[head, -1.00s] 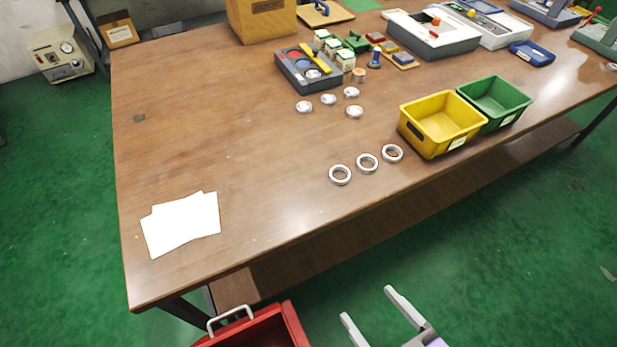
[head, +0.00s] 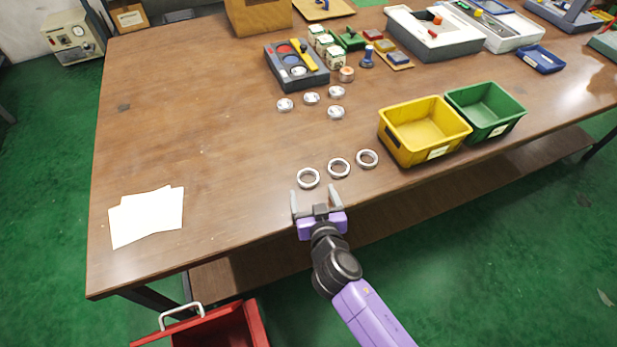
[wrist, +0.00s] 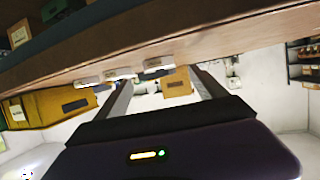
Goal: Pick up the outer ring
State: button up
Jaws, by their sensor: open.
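Three silvery metal rings lie flat in a slanting row near the table's front edge in the head view: a left ring (head: 308,170), a middle ring (head: 339,161) and a right ring (head: 367,152). I cannot tell which of them is the outer ring. My gripper (head: 316,194) is open and empty at the front edge, just in front of the left ring and apart from it. In the wrist view my gripper (wrist: 166,84) has its fingers spread, with the ring edges showing as pale bands beyond them along the table.
A yellow bin (head: 398,151) and a green bin (head: 474,103) stand right of the rings. Several small silvery parts (head: 312,98) lie behind them. Papers (head: 147,214) lie at left. The table (head: 190,130) is bare between. A red box (head: 262,325) is below the front edge.

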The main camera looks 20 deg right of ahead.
aim_at(308, 175)
jog(key=shift+p+x, duration=0.7)
jog(key=shift+x, duration=2.8)
jog(key=shift+d, duration=0.15)
jog(key=c, duration=1.4)
jog(key=shift+r, duration=0.1)
jog(key=shift+c, duration=0.7)
jog(key=shift+r, duration=0.1)
